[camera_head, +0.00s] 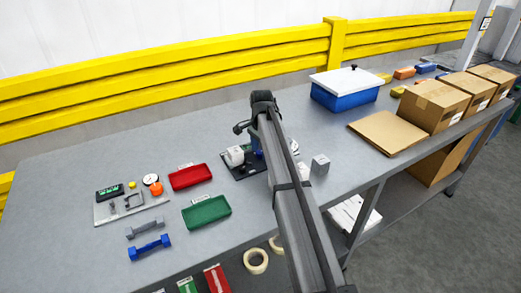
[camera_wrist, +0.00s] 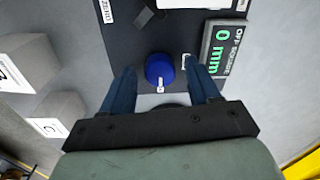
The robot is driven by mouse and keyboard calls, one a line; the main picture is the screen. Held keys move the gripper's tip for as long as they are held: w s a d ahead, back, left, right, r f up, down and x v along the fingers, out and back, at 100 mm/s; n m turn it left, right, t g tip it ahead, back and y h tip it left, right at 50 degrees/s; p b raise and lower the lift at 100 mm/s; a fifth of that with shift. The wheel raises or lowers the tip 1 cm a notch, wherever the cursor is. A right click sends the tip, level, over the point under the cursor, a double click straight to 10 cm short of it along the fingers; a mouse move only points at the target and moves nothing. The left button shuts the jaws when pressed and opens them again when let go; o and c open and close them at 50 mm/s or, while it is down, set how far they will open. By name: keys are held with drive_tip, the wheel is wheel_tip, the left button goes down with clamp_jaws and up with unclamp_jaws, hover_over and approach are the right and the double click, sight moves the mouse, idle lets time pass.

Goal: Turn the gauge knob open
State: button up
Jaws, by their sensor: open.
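The blue round knob (camera_wrist: 159,70) sits on a dark panel (camera_wrist: 130,47), with a small white mark on its near edge. My gripper (camera_wrist: 163,75) is open in the wrist view, one blue finger on each side of the knob, with a visible gap to each. A display (camera_wrist: 222,48) beside the knob reads "0 mm" in green. In the head view my arm reaches over the table and hides most of the knob; a bit of blue shows beside the arm at the dark panel (camera_head: 237,170).
White-labelled grey blocks (camera_wrist: 58,115) stand left of the panel in the wrist view. Red (camera_head: 190,177) and green (camera_head: 206,212) trays lie left of my arm. A blue white-lidded box (camera_head: 345,92) and cardboard boxes (camera_head: 434,104) stand to the right.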

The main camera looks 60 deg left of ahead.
drive_tip(key=c, duration=1)
drive_tip(key=shift+c, duration=0.2)
drive_tip(key=shift+n, duration=0.3)
drive_tip(key=n, duration=1.3)
drive_tip(key=shift+a, duration=0.1)
drive_tip(key=shift+n, duration=2.1)
